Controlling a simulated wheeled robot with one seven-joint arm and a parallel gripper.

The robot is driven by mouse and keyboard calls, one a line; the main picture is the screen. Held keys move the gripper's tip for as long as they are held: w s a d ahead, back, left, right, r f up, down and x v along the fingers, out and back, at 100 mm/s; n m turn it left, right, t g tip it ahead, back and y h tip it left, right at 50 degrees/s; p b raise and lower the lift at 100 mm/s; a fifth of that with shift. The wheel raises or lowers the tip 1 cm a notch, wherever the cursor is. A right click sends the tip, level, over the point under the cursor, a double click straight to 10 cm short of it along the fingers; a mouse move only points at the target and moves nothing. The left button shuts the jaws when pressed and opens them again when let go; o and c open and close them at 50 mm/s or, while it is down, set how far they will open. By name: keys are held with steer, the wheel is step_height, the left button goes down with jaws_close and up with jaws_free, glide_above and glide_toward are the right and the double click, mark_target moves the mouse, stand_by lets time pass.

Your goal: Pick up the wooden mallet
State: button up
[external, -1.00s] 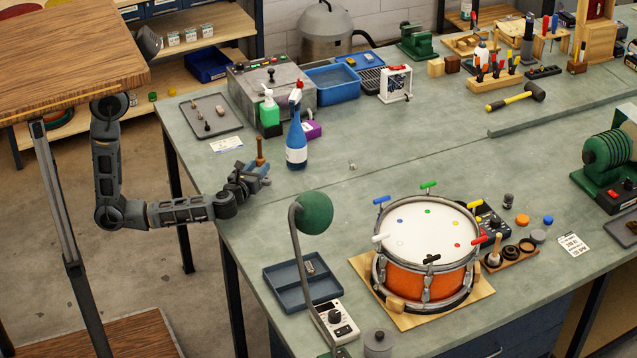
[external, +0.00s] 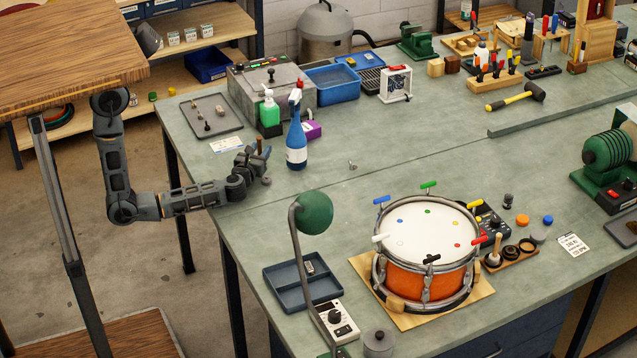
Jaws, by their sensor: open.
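An upright brown wooden handle (external: 259,145) shows just behind my gripper, near the left edge of the bench. It appears to belong to the wooden mallet; its lower part and any head are hidden by the gripper. My gripper (external: 254,157) is open, low over the bench top, with its fingers pointing up and away in the picture. The handle overlaps the fingers in this view; I cannot tell whether it stands between them or whether they touch it.
A blue spray bottle (external: 296,142) and green bottle (external: 269,115) stand close behind and right of the gripper. A small grey knob (external: 267,181) lies beside it. A grey tray (external: 212,116) is behind. A green lamp (external: 314,212) and drum (external: 428,262) stand nearer. Bench centre is mostly clear.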

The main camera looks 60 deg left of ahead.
steer(key=shift+c, duration=0.4)
jaws_close()
